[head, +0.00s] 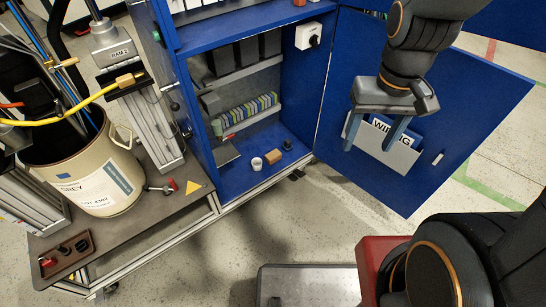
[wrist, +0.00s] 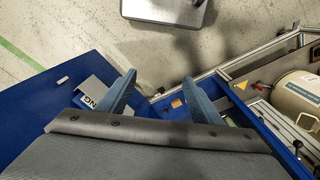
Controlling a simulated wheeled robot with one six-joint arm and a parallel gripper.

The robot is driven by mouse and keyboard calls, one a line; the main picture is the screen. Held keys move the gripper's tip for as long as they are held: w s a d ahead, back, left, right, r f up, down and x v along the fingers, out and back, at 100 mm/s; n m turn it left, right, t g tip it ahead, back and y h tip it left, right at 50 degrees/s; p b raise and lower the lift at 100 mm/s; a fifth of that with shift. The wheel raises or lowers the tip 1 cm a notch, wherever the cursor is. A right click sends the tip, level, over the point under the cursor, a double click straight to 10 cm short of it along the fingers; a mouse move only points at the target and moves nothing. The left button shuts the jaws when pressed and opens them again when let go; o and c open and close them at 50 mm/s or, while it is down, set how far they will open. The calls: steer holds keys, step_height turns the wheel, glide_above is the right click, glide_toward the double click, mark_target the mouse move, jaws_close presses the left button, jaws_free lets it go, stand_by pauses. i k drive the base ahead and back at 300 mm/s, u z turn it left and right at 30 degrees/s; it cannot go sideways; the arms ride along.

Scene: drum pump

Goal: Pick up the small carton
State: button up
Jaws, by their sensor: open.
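The small carton (head: 276,157) is a little brown box on the floor of the open blue cabinet, near its front edge. In the wrist view a small orange-brown patch, likely the carton (wrist: 176,103), shows beside the right finger. My gripper (head: 368,148) is open and empty, hanging in front of the cabinet's open door, to the right of the carton and apart from it. Its two blue fingers (wrist: 159,77) spread wide in the wrist view.
A white cup (head: 257,164) stands left of the carton, and a small dark object (head: 287,145) lies to its right. The blue door (head: 430,175) carries a document holder (head: 383,146). A beige drum (head: 95,165) stands on the bench at left.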

mark_target(271, 158)
steer(key=k, duration=1.15)
steer(key=u, duration=0.95)
steer(key=i, duration=1.35)
steer(key=z, duration=0.9)
